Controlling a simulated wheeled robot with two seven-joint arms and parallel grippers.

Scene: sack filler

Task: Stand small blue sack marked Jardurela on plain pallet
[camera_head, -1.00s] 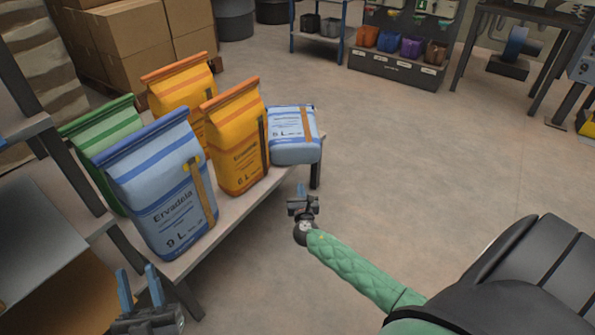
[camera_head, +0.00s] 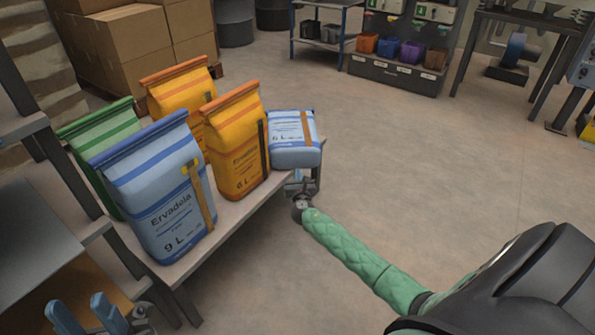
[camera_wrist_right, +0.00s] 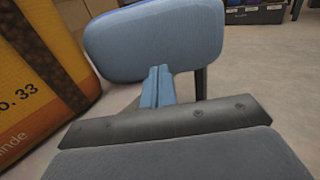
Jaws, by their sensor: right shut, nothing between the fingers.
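The small blue sack (camera_head: 293,150) lies at the far right end of the bench (camera_head: 232,215); its print is too small to read. In the right wrist view the blue sack (camera_wrist_right: 155,42) shows its rounded near side. My right gripper (camera_head: 297,180) is shut and empty, just in front of and below this sack. Its fingers (camera_wrist_right: 158,88) point at the sack and overlap its lower edge in the wrist view; I cannot tell whether they touch. My left gripper (camera_head: 82,308) is open and empty at the bottom left. No plain, empty pallet can be made out.
A large blue Ervadela sack (camera_head: 155,200), a green sack (camera_head: 98,130) and two orange sacks (camera_head: 238,145) (camera_head: 178,92) stand on the bench. Cardboard boxes (camera_head: 135,50) are stacked behind. A bin rack (camera_head: 400,68) stands at the back. Floor to the right is clear.

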